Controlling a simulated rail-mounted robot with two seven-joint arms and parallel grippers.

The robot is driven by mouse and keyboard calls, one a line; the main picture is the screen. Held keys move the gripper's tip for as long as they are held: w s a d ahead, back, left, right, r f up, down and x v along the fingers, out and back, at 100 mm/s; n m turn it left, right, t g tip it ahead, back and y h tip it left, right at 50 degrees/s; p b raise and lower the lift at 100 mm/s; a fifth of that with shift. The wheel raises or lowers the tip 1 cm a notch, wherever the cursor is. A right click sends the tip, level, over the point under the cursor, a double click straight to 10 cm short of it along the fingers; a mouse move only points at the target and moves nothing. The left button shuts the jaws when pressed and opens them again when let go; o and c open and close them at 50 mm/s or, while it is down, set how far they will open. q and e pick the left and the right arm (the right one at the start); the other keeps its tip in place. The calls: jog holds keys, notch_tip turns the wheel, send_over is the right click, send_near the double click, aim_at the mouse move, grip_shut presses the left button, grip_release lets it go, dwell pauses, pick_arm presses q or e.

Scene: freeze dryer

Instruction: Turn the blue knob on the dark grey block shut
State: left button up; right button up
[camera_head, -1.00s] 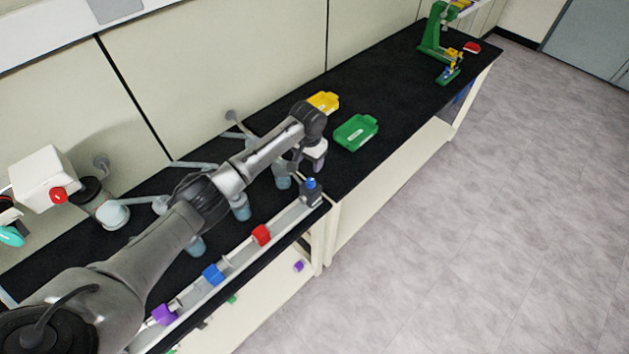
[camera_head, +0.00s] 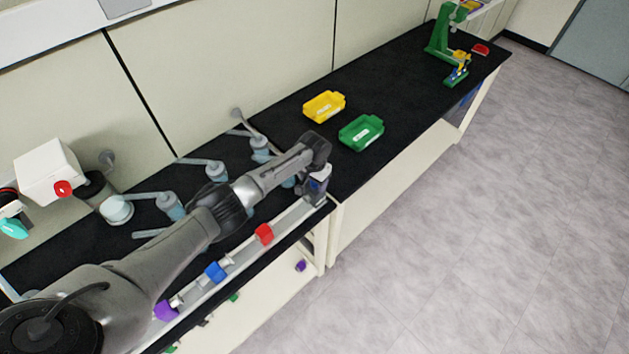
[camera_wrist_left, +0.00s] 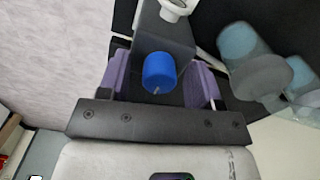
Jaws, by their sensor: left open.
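The blue knob (camera_wrist_left: 159,72) sits on the dark grey block (camera_wrist_left: 163,38) in the left wrist view, between the two purple finger pads of my left gripper (camera_wrist_left: 160,84). The pads stand apart on either side of the knob, with a gap to it. In the head view the left gripper (camera_head: 315,186) is over the block at the right end of the white rail, and the knob (camera_head: 314,185) is mostly hidden behind it. My right gripper is in neither view.
The rail also carries a red block (camera_head: 264,234), a blue block (camera_head: 215,271) and a purple block (camera_head: 166,309). Glass flasks on arms (camera_head: 170,207) stand behind my left arm. A green tray (camera_head: 361,132) and a yellow tray (camera_head: 324,107) lie farther along the black bench.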

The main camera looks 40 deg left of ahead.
pick_arm(q)
jog(key=c, duration=0.9)
jog(key=shift+r+n+p, duration=0.2)
jog(key=shift+n+p, duration=0.8)
jog(key=shift+n, duration=0.1)
jog(key=n+p, duration=0.2)
jog(key=n, duration=0.1)
jog(key=shift+d+n, duration=0.1)
jog(key=shift+n, duration=0.2)
jog(key=n+p, duration=0.1)
jog(key=n, duration=0.1)
jog(key=shift+n, duration=0.4)
jog(key=n, duration=0.3)
jog(key=shift+w+n+p, duration=0.1)
jog(key=shift+n+p, duration=0.2)
jog(key=shift+p, duration=0.1)
jog(key=n, duration=0.3)
jog(key=shift+f+n, duration=0.1)
jog(key=shift+n, duration=0.3)
jog(key=shift+w+n, duration=0.1)
jog(key=shift+n, duration=0.8)
